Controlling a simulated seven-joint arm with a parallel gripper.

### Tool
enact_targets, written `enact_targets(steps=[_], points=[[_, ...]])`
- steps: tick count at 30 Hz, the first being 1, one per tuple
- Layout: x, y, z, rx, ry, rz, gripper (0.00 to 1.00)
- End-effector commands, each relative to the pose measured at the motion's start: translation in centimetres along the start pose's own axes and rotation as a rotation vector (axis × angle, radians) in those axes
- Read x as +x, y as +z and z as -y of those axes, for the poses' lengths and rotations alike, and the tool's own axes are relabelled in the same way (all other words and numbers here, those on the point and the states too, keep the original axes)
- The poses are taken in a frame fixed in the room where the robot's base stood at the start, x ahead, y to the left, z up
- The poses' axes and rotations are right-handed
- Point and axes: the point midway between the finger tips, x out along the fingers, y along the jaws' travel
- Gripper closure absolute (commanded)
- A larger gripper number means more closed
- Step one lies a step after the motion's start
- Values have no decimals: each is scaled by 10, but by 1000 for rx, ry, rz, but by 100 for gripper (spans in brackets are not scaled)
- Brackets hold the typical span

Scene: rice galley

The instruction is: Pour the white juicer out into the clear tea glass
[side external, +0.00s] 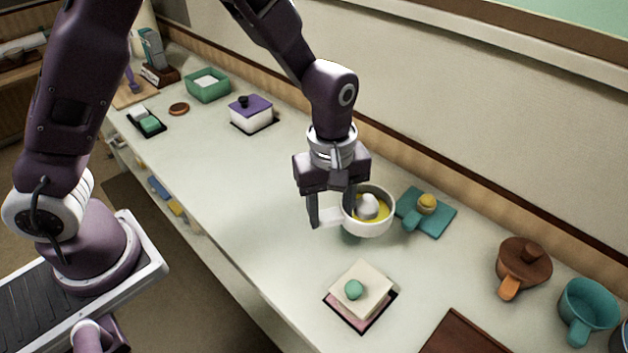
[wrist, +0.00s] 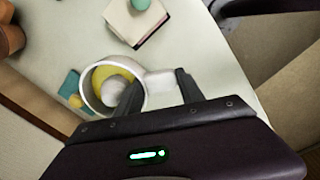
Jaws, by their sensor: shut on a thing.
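The white juicer (side external: 372,229) is a round bowl with a white cone in the middle and yellow juice around it. My gripper (side external: 330,214) is shut on its side handle, one finger on each side. The bowl looks close to level and seems to be held above the counter. In the wrist view the juicer (wrist: 85,90) lies left of my gripper (wrist: 159,92), with yellow still inside. I cannot make out the clear tea glass in either view; a faint greenish patch shows under the bowl, too hidden to name.
A teal board with a yellow-topped item (side external: 427,204) lies just right of the juicer. A cream lidded box (side external: 361,287) with a green knob stands in front. A brown pot (side external: 523,263) and teal mug (side external: 588,308) stand at right. The counter (side external: 235,165) left of my gripper is clear.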

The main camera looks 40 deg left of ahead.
Motion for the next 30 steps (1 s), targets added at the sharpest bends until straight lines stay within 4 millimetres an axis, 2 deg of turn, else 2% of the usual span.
enact_targets(steps=[11,21,26,30], points=[[3,1,0,-1,-6,1,100],[32,0,1,-2,-7,5,100],[18,-6,0,-19,-2,228,100],[8,-8,-1,-25,-4,475,100]])
